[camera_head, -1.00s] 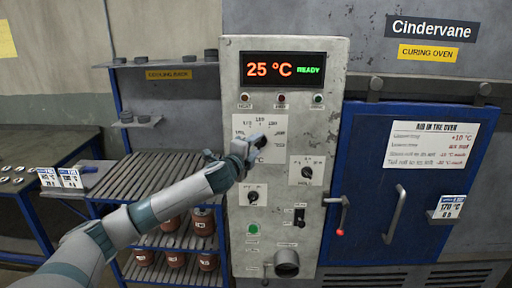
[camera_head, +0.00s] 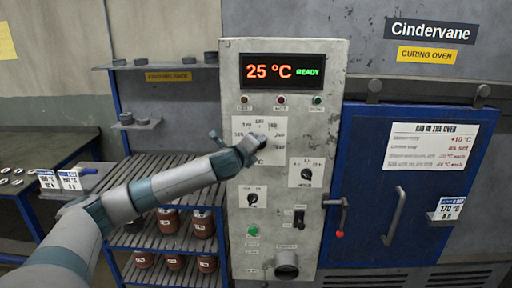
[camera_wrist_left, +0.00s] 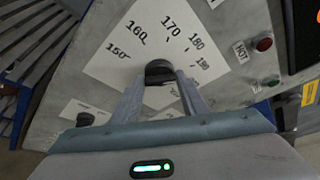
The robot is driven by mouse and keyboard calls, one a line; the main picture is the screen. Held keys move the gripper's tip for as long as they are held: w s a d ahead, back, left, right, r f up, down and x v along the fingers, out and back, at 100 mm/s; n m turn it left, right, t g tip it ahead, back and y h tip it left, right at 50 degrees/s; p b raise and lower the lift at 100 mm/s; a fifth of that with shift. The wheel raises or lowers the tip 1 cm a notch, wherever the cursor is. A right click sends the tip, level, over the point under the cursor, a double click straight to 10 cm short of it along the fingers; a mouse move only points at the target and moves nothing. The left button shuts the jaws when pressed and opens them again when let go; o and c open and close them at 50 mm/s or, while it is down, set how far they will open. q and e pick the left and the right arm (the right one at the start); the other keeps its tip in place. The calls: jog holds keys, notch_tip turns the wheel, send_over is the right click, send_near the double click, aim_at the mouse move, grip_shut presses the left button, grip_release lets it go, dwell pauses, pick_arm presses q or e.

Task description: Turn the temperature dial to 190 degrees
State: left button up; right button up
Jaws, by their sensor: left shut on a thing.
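The temperature dial is a black knob (camera_wrist_left: 160,72) on a white scale plate (camera_wrist_left: 125,45), seen in the left wrist view. The plate carries printed marks 150, 160, 170, 180 and, partly turned away, 190. My left gripper (camera_wrist_left: 162,88) is shut on the knob, with one finger on each side of it. In the head view the left gripper (camera_head: 258,141) reaches the same plate (camera_head: 279,128) on the grey control panel and covers most of the knob. The knob's pointer cannot be made out. My right gripper is in neither view.
The display (camera_head: 283,70) above reads 25 °C READY. Two smaller knobs (camera_head: 307,174) (camera_head: 253,199) sit lower on the panel. A blue oven door (camera_head: 405,190) with handles is to the right. A slatted rack (camera_head: 160,175) with brown pots stands left, under my arm.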

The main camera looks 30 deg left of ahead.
pick_arm(q)
jog(key=shift+d+f, duration=0.1)
jog(key=shift+f, duration=0.15)
jog(key=o, duration=1.1)
jog(key=shift+r, duration=0.1)
jog(key=b+v, duration=0.7)
jog(key=v, duration=1)
jog(key=shift+s, duration=0.2)
